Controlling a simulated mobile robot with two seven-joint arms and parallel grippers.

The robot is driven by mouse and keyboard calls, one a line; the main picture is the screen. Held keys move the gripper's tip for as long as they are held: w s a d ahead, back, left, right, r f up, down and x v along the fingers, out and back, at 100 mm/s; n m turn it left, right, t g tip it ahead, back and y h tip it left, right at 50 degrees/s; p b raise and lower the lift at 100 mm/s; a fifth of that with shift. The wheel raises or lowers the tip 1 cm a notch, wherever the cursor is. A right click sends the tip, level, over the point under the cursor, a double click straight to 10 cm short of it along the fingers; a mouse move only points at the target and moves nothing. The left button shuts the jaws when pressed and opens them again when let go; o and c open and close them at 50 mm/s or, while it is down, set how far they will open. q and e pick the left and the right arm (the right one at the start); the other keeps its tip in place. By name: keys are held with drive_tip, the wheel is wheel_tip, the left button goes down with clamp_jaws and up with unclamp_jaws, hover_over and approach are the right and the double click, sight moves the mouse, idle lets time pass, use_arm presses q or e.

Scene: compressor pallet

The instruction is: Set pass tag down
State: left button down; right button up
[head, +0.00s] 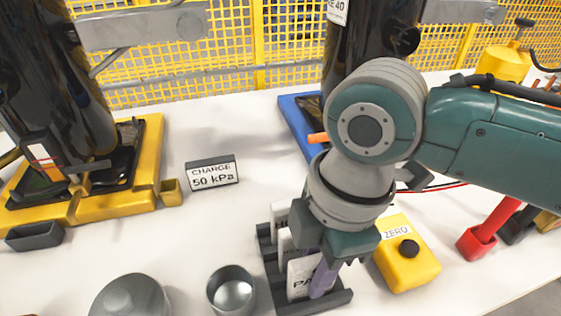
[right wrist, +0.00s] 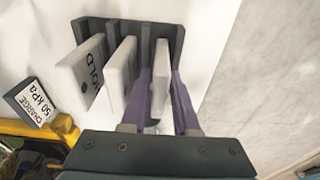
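The pass tag, a white plate with partly hidden lettering starting "PA" (head: 300,273), stands upright in the front slot of a dark grey rack (head: 268,262). In the right wrist view the tag (right wrist: 161,72) shows edge-on between my purple fingers, its lower end in the rack (right wrist: 147,28). My right gripper (head: 322,281) points down at the rack, with a finger close against each side of the tag; any gap is too thin to make out. Two other white tags stand behind it, one reading HOLD (right wrist: 85,75). My left gripper is not in view.
A yellow ZERO box (head: 408,262) sits close right of the rack. A metal cup (head: 231,290) and a round metal lid (head: 130,298) are left of it. A "CHARGE 50 kPa" sign (head: 212,174) and black cylinders (head: 45,75) stand farther back.

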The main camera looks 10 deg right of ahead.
drive_tip(key=r+p, duration=0.1)
drive_tip(key=r, duration=0.3)
drive_tip(key=d+r+p, duration=0.1)
drive_tip(key=r, duration=0.3)
drive_tip(key=r+p, duration=0.1)
drive_tip(key=r, duration=0.3)
drive_tip(key=shift+d+r+p, duration=0.15)
drive_tip(key=shift+d+p, duration=0.05)
drive_tip(key=shift+p, duration=0.2)
drive_tip(key=s+a+f+m+t+y, duration=0.1)
drive_tip(key=s+a+f+m+y, duration=0.1)
drive_tip(key=s+a+m, duration=0.2)
drive_tip(key=s+d+m+t+h, duration=0.2)
drive_tip(key=s+d+m, duration=0.6)
drive_tip(key=d+m, duration=0.4)
drive_tip(key=shift+f+m+t+h, duration=0.3)
drive_tip(key=shift+f+h, duration=0.1)
drive_tip(key=shift+h, duration=0.2)
